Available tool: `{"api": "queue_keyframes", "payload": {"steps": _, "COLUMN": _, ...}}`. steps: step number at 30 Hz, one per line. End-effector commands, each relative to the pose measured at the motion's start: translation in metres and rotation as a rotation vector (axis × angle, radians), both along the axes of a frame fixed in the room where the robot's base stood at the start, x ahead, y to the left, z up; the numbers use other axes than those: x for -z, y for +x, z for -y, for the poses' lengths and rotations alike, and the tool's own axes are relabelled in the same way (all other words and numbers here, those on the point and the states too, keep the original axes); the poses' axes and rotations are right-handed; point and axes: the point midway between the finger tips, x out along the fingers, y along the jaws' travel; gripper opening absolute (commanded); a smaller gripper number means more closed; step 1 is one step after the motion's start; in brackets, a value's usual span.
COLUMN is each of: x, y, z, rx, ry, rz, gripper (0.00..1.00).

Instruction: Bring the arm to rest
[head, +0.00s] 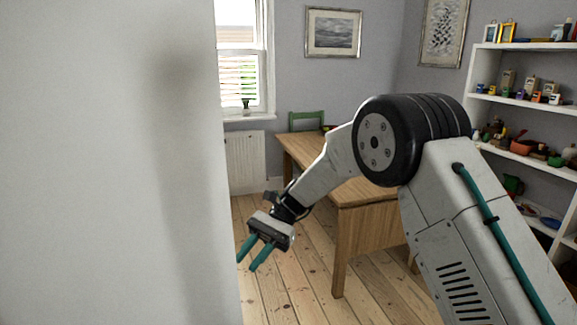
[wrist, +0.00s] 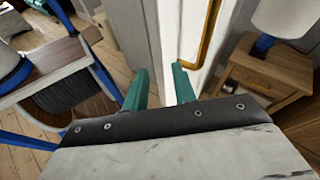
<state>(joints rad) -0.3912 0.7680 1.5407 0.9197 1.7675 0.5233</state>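My gripper (head: 248,262) hangs low in the head view, left of the wooden table and close to the right edge of the white wall. Its two teal fingers point down and to the left. In the wrist view my gripper (wrist: 160,78) has its fingers apart, with a clear gap and nothing held between them. A narrow white upright surface shows beyond the gap; I cannot tell how far it is from the fingertips. My arm is bent at its large black joint and reaches across in front of the table.
A white wall (head: 100,160) fills the left. A wooden table (head: 375,190) stands behind my arm, with a green chair (head: 306,119) beyond. White shelves (head: 520,100) stand at right. The wrist view shows a bedside table (wrist: 265,75), a lamp (wrist: 285,18) and a brass-coloured bar (wrist: 209,35).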

Motion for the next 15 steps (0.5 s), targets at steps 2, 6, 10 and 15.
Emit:
{"api": "queue_keyframes", "payload": {"steps": 2, "x": -0.008, "y": -0.012, "z": 0.021, "rx": -0.021, "ry": -0.017, "rz": 0.079, "gripper": 0.27}}
{"api": "queue_keyframes", "payload": {"steps": 6, "x": -0.025, "y": -0.034, "z": 0.066, "rx": -0.074, "ry": -0.048, "rz": 0.244, "gripper": 0.27}}
{"api": "queue_keyframes", "payload": {"steps": 10, "x": -0.044, "y": -0.060, "z": 0.115, "rx": -0.137, "ry": -0.079, "rz": 0.410, "gripper": 0.27}}
{"api": "queue_keyframes", "payload": {"steps": 15, "x": -0.066, "y": -0.097, "z": 0.176, "rx": -0.222, "ry": -0.123, "rz": 0.607, "gripper": 0.27}}
